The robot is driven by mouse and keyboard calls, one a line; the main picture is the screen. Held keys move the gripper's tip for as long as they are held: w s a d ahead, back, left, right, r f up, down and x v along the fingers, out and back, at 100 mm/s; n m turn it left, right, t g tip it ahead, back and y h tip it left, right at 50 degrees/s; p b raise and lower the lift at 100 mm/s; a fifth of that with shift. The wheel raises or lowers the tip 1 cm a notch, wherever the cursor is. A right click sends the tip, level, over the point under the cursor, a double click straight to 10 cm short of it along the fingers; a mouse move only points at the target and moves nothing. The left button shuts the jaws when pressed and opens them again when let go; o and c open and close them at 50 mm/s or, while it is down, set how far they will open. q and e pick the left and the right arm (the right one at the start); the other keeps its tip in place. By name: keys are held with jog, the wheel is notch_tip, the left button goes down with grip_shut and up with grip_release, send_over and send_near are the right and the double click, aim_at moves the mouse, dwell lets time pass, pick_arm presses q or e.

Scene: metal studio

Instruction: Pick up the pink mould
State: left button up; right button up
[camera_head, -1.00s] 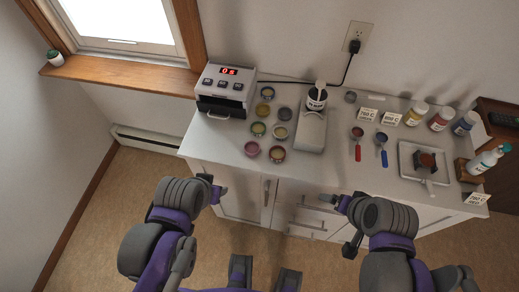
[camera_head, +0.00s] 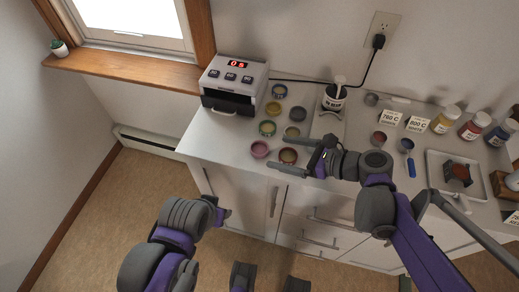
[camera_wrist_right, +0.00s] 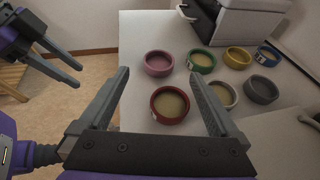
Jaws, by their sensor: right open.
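The pink mould (camera_head: 260,149) is a small round cup near the front left of the white counter. In the right wrist view the pink mould (camera_wrist_right: 158,64) lies just beyond my fingertips and looks empty of any grip. My right gripper (camera_head: 293,155) is open over the counter's front, to the right of the pink mould. In the right wrist view its fingers (camera_wrist_right: 160,74) are spread, with a red mould (camera_wrist_right: 157,113) nearer, between them. My left gripper (camera_head: 226,214) is low in front of the counter; its two fingers (camera_wrist_right: 78,80) show apart in the right wrist view.
Other moulds stand close by: green (camera_wrist_right: 202,61), yellow (camera_wrist_right: 237,58), blue (camera_wrist_right: 267,55) and grey (camera_wrist_right: 261,90). A small oven (camera_head: 235,85) is behind them.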

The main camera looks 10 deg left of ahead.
aim_at(256, 148)
jog(key=x, duration=0.5)
jog(key=shift+a+f+b, duration=0.1)
jog(key=shift+f+b, duration=0.25)
jog(key=shift+b, duration=0.05)
jog(key=c, duration=1.4)
jog(key=shift+r, duration=0.1)
